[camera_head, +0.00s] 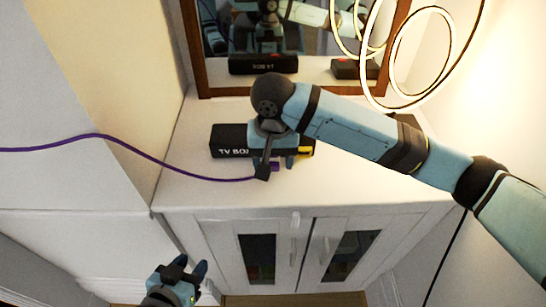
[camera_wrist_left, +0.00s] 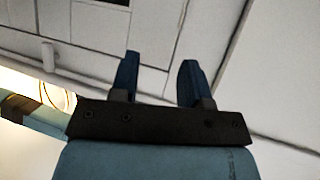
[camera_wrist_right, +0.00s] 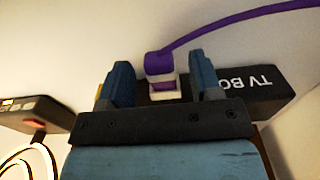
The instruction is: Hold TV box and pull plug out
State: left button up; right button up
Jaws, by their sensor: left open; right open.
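The black TV box (camera_head: 228,141) lies on the white cabinet top, partly hidden behind my right gripper; its lettering also shows in the right wrist view (camera_wrist_right: 262,88). A purple cable (camera_head: 150,157) runs in from the left to a purple plug (camera_head: 275,167) at the box's front side. In the right wrist view the purple and white plug (camera_wrist_right: 159,66) sits between the fingers of my right gripper (camera_wrist_right: 162,83), which is open with gaps on both sides. My left gripper (camera_head: 188,270) is open and empty, low in front of the cabinet's left side; its fingers show in the left wrist view (camera_wrist_left: 157,80).
A second dark device (camera_wrist_right: 35,112) lies on the cabinet top, mostly behind my right arm in the head view. A brown-framed mirror (camera_head: 196,60) stands behind, reflecting the boxes. A glowing ring lamp (camera_head: 447,50) is at the right. The front cabinet top (camera_head: 200,195) is clear.

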aim_at(273, 162)
pick_arm(q)
jog(key=p, duration=0.3)
jog(key=shift+s+a+g+p, duration=0.2)
jog(key=shift+a+g+p, duration=0.15)
jog(key=shift+g, duration=0.05)
pick_arm(e)
notch_tip(273, 162, up, 14)
pick_arm(q)
jog(key=shift+r, duration=0.2)
pick_arm(e)
jog(key=shift+f, duration=0.15)
